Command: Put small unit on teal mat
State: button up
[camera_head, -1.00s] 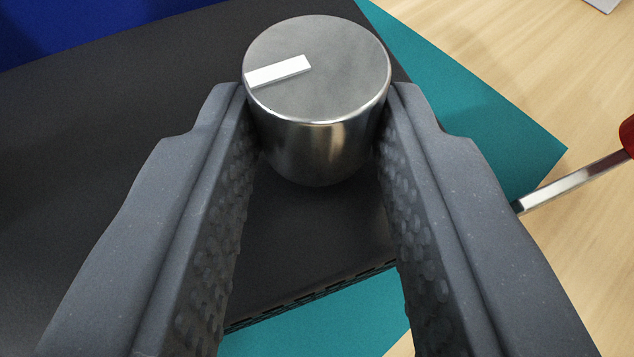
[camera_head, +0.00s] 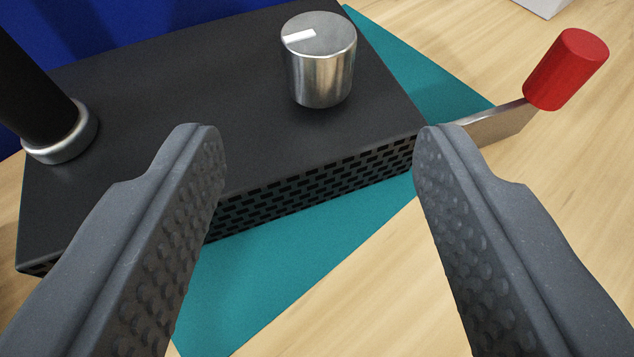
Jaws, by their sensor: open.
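The small unit (camera_head: 190,95) is a black box with a perforated front side. It lies over the teal mat (camera_head: 290,275), which shows in front of it and behind its right end. A metal knob (camera_head: 322,70) with a white mark stands on its top. My gripper (camera_head: 318,135) is open and empty, with its two fingers spread wide in front of the unit and apart from the knob. The mat's part under the unit is hidden.
A black post with a metal collar (camera_head: 65,138) stands on the unit's left end. A red-handled lever (camera_head: 566,68) sticks out at the right end. A blue surface (camera_head: 110,25) lies behind.

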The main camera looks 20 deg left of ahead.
jog(key=p+v, duration=0.1)
jog(key=v, duration=0.4)
jog(key=shift+f, duration=0.1)
jog(key=w+r+t+h, duration=0.2)
jog(key=w+r, duration=0.1)
jog(key=r, duration=0.5)
jog(key=w+r+t+h, duration=0.1)
jog(key=w+r+h, duration=0.15)
jog(key=r, duration=0.65)
jog(key=s+a+r+m+t+h, duration=0.1)
jog(key=a+r+h, duration=0.1)
jog(key=r, duration=0.6)
jog(key=s+a+r+m+h, duration=0.2)
jog(key=a+r, duration=0.1)
jog(key=r, duration=0.5)
jog(key=s+a+r+y, duration=0.2)
jog(key=s+a+r, duration=0.3)
jog(key=s+a, duration=0.2)
jog(key=s+a+r+g+y, duration=0.1)
jog(key=s+a+r+y, duration=0.2)
jog(key=a, duration=0.7)
jog(key=s+r, duration=0.2)
jog(key=s, duration=0.2)
jog(key=shift+r, duration=0.35)
jog(key=shift+s+r, duration=0.1)
